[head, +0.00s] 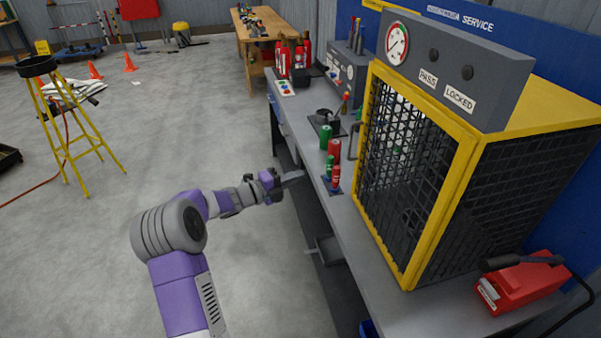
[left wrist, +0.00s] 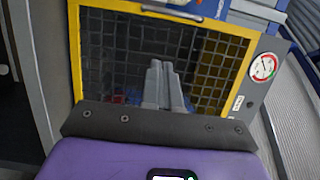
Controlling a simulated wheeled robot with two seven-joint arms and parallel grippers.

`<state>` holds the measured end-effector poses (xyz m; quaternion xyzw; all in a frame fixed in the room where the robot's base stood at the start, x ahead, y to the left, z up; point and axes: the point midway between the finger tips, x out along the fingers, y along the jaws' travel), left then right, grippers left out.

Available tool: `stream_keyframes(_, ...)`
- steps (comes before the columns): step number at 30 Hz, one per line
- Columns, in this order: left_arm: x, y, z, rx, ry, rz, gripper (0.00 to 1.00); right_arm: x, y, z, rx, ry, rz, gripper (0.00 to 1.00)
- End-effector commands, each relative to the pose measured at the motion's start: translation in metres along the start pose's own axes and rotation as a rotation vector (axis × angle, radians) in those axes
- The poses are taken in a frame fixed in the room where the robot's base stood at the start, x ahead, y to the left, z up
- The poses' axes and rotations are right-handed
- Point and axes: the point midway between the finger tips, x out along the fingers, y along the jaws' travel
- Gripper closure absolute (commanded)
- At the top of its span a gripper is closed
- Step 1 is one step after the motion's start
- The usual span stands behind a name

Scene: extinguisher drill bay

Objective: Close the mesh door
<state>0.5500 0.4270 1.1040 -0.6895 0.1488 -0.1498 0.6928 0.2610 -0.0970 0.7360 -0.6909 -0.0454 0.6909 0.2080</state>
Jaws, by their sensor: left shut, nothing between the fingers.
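The mesh door (head: 407,158) is a black grid in a yellow frame on the front of a yellow cage (head: 548,93) on the bench. It looks about in line with the cage front; whether a small gap is left I cannot tell. Its grey handle (head: 354,140) is at the far edge. The left wrist view shows the mesh (left wrist: 115,55) and the handle (left wrist: 172,13) along the top. My left gripper (head: 298,176) is shut and empty at the bench's front edge, apart from the door. Its fingers (left wrist: 163,85) overlap the mesh in the wrist view. My right gripper is not in view.
A grey panel with a gauge (head: 397,42) sits on the cage. Red and green cylinders (head: 333,148) stand on the workbench (head: 345,232) between my gripper and the cage. A red tool (head: 522,285) lies at the near right. The floor to the left is open, with a yellow stand (head: 78,130).

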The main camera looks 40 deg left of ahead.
Motion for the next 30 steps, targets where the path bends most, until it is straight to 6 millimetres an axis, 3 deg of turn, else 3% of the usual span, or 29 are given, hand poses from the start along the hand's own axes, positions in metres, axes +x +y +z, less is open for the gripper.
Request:
stream_keyframes(9,0.070,0.000,-0.001,-0.004,0.002,-0.002,1.00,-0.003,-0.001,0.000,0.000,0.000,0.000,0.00)
stream_keyframes(15,0.102,0.000,-0.001,-0.005,0.000,-0.001,1.00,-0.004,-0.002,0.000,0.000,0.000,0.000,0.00)
stream_keyframes(21,0.115,0.000,0.000,-0.004,-0.001,0.000,1.00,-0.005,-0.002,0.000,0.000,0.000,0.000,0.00)
stream_keyframes(30,0.116,0.000,0.000,-0.005,-0.002,0.000,1.00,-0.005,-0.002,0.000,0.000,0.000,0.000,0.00)
